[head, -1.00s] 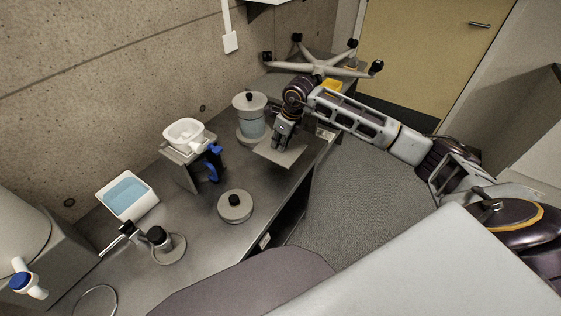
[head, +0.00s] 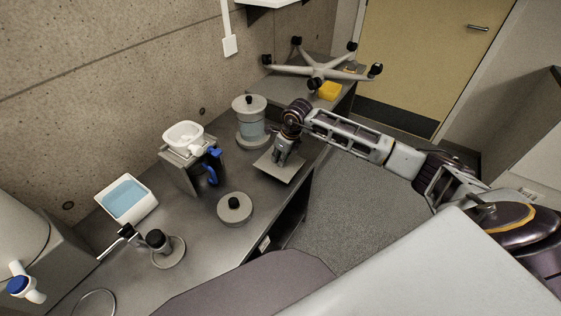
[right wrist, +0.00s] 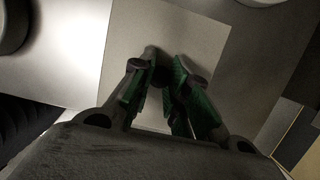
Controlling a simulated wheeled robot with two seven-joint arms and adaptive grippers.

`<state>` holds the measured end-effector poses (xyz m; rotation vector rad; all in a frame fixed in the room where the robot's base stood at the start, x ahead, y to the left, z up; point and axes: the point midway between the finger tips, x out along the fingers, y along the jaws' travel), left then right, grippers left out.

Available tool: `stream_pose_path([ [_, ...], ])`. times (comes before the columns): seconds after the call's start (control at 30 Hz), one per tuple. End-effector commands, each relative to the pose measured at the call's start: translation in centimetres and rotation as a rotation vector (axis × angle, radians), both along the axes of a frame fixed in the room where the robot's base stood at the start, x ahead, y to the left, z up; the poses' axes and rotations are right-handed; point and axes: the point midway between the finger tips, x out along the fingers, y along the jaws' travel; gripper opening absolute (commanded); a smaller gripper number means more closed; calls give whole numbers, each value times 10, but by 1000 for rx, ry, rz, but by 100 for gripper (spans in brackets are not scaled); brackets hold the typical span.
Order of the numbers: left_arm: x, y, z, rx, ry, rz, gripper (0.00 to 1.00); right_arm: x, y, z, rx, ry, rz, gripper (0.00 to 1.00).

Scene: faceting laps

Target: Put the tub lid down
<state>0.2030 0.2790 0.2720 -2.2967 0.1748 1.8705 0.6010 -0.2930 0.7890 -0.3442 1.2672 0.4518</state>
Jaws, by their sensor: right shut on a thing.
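The tub lid (head: 287,172) is a flat, light grey square plate near the right front edge of the bench. It also shows in the right wrist view (right wrist: 195,30) beneath the fingers. My right gripper (head: 282,158) is above the lid, fingers pointing down. In the right wrist view its fingertips (right wrist: 166,68) are shut on a small dark knob at the middle of the lid. The lid looks level and very low over the bench; I cannot tell whether it touches. An open white tub (head: 128,199) with blue liquid stands at the left. My left gripper is out of view.
A clear canister with a knobbed lid (head: 250,121) stands just behind the tub lid. A round grey disc with a black knob (head: 235,208) lies to the left. A stand with a white bowl (head: 184,137) is farther left. The bench (head: 215,255) ends close to the lid's right.

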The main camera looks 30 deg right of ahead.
Motion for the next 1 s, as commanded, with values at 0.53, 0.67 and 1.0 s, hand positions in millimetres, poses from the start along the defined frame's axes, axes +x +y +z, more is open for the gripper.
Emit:
stream_pose_path([
  [0.53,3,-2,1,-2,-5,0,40,0,0,-22,0,1,0,0],
  [0.67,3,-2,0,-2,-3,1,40,0,0,-24,0,1,0,0],
  [1.0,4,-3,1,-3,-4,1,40,0,0,-24,0,1,0,38],
])
